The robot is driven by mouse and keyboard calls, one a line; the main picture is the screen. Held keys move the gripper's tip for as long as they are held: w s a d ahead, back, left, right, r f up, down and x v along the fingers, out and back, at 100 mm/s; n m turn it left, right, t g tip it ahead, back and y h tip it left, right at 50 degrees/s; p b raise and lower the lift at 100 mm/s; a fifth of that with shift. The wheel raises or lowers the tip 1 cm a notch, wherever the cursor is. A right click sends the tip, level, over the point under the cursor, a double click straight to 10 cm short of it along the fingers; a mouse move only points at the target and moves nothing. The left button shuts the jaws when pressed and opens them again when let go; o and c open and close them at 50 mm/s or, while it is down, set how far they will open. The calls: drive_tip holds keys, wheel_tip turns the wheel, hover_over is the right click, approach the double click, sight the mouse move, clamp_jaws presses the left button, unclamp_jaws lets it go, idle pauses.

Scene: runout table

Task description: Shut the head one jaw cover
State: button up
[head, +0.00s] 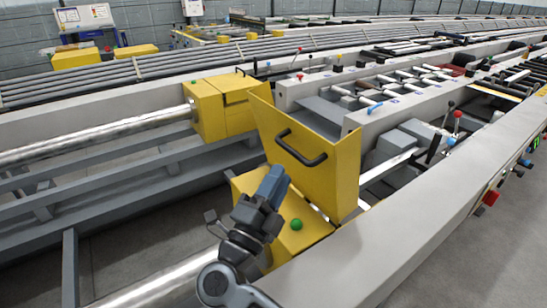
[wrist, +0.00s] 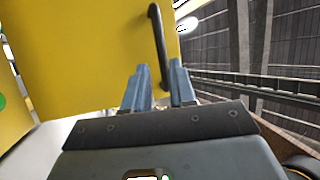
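A yellow jaw cover (head: 335,170) with a black bar handle (head: 300,148) stands raised and tilted, above the near yellow jaw housing (head: 300,245) with a green button. I cannot read a label that says head one. In the wrist view the cover (wrist: 75,50) fills the upper left, and its handle (wrist: 158,35) runs down toward the gap between my fingers. My gripper (head: 273,183) is in front of the cover, lower left of the handle. Its blue fingers (wrist: 160,88) are apart with nothing visibly held. Whether they touch the cover is unclear.
A second yellow housing (head: 225,105) stands behind, its top looking closed, with a steel bar entering it. A grey beam (head: 400,235) runs along the right front. Levers with coloured knobs (head: 457,115) and a red button (head: 491,198) are on the right.

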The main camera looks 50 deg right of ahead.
sight(290, 150)
drive_tip(key=shift+m+g, duration=0.4)
drive_tip(key=shift+w+p+x, duration=0.15)
drive_tip(key=shift+p+x, duration=0.2)
drive_tip(key=shift+x, duration=0.95)
drive_tip(key=shift+w+p+x, duration=0.2)
drive_tip(key=shift+p+x, duration=0.1)
drive_tip(key=shift+x, duration=1)
drive_tip(key=shift+w+p+x, duration=0.15)
drive_tip(key=shift+p+x, duration=0.2)
drive_tip(key=shift+x, duration=0.95)
drive_tip(key=shift+a, duration=0.1)
clamp_jaws()
